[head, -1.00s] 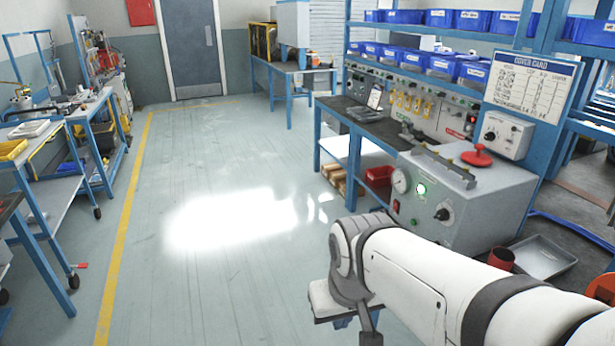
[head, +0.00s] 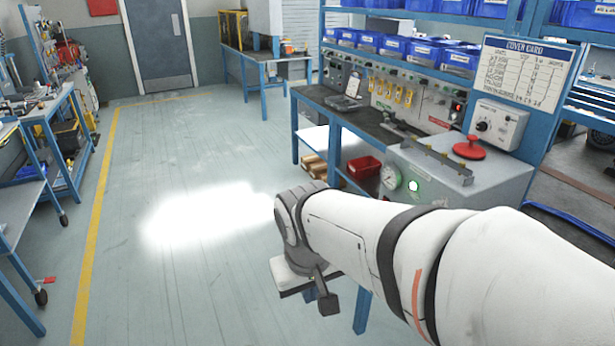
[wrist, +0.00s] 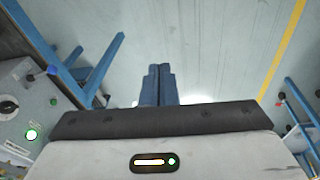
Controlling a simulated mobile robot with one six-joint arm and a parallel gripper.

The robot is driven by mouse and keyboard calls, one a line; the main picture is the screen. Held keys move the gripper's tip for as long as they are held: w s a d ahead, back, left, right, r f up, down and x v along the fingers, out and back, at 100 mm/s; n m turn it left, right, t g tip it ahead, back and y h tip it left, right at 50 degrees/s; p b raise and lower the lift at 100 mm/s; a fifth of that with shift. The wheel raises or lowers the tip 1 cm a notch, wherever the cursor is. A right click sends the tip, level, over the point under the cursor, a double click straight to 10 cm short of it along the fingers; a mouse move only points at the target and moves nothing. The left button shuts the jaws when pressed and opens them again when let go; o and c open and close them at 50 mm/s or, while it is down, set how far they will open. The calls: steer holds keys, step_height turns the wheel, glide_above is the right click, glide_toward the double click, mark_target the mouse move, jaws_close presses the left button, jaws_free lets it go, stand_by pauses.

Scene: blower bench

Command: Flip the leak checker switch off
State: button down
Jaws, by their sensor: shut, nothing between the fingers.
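My gripper (wrist: 159,72) is shut and empty, pointing over open floor, apart from the panel.
A workbench (head: 340,105) with blue legs runs behind the leak checker, with blue bins (head: 395,47) above it. A red bin (head: 364,167) sits on its lower shelf. Blue-framed carts (head: 65,150) stand at the left. The floor (head: 180,130) between is clear.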

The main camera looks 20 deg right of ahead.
steer(key=w+d+f+g+h+b, duration=0.2)
steer(key=w+d+f+h+b, duration=0.4)
steer(key=w+d, duration=0.4)
steer(key=w+d+f+g+h+b, duration=0.1)
steer(key=w+d+f+h+b, duration=0.45)
steer(key=w+d, duration=0.45)
steer(key=w+d+f+t+h+b, duration=0.1)
steer(key=w+d+f+h+b, duration=0.2)
steer(key=w, duration=0.4)
steer(key=w+d+f+t+h+b, duration=0.1)
steer(key=w+d+f+h+b, duration=0.2)
steer(key=w, duration=0.5)
step_height(320, 180, down, 2)
steer(key=shift+w+f+n+h, duration=0.15)
steer(key=shift+w+n+h, duration=0.15)
steer(key=shift+n+h, duration=0.15)
steer(key=shift+d, duration=0.15)
steer(key=w+d+r+b, duration=0.1)
steer(key=d+b, duration=0.1)
steer(key=d, duration=1.1)
steer(key=shift+d+r, duration=0.3)
steer(key=shift+d, duration=0.05)
steer(key=shift+r, duration=0.1)
